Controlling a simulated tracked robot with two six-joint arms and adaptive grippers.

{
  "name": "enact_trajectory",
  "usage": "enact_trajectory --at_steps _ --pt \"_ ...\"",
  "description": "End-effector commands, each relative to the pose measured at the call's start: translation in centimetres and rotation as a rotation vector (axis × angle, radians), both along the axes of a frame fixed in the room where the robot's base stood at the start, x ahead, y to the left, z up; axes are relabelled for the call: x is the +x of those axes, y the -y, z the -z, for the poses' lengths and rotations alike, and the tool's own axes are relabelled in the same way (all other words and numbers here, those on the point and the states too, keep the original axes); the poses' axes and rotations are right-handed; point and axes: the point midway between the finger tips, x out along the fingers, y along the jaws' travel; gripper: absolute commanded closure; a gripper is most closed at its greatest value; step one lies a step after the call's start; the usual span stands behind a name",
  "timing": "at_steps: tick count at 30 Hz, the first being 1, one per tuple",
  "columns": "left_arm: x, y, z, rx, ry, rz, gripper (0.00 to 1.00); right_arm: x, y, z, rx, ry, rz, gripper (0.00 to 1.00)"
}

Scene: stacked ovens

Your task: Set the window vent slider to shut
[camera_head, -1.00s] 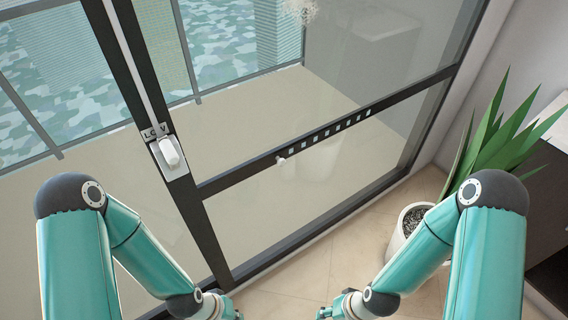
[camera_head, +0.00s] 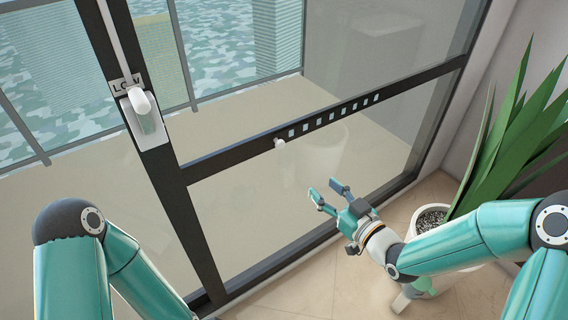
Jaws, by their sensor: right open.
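The vent slider (camera_head: 280,144) is a small white knob on the dark horizontal window bar (camera_head: 225,160). It sits at the left end of a row of small square vent holes (camera_head: 335,116), which show light and uncovered. My right gripper (camera_head: 325,193) is open and empty, below and to the right of the knob and apart from it. Its fingers point up and to the left. My left arm (camera_head: 75,250) is at the lower left; its gripper is not in view.
A white handle (camera_head: 142,108) with a "LOW" label (camera_head: 127,84) is on the upright frame post at the left. A potted plant (camera_head: 505,140) in a white pot (camera_head: 432,215) stands at the right, close behind my right arm. The space between my right gripper and the bar looks clear.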

Motion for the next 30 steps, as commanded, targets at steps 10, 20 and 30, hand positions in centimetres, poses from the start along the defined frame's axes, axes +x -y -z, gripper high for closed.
enact_trajectory --at_steps 10,20,30 --pt "0.0 0.0 0.1 0.000 0.001 0.000 1.00 2.2 -1.8 -1.5 0.006 0.074 -0.023 0.48" --pt "0.0 0.0 -1.0 0.000 0.001 0.000 1.00 7.9 -5.7 -1.5 0.005 0.072 -0.022 0.48" --pt "0.0 0.0 -1.8 0.000 0.001 0.000 1.00 12.9 -8.9 -1.4 0.006 0.070 -0.021 0.48"
